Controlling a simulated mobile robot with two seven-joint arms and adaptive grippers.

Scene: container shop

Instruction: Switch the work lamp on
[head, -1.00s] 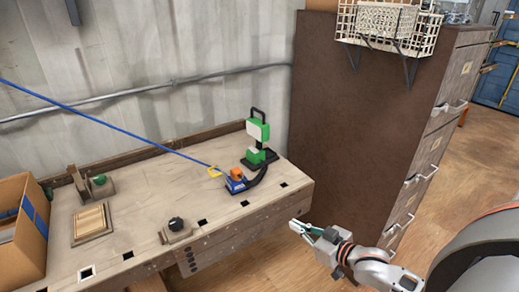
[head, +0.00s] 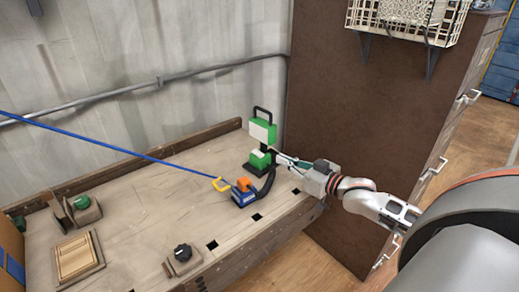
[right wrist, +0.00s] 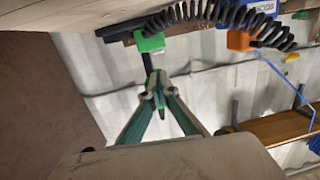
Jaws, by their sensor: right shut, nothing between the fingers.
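The work lamp (head: 262,133) is green and white with a black handle on top. It stands upright at the back right corner of the workbench, near the brown cabinet. My right gripper (head: 279,156) is shut and empty, with its tips close to the lamp's lower green part. The head view does not show clearly whether they touch. In the right wrist view the gripper tips (right wrist: 157,82) point towards the lamp's green part (right wrist: 150,42) and dark post, and overlap them. The lamp's switch cannot be made out. My left gripper is not in view.
The brown cabinet (head: 360,130) rises close on the right. A black knob block (head: 183,256) and a wooden tray (head: 78,256) lie on the bench (head: 140,210).

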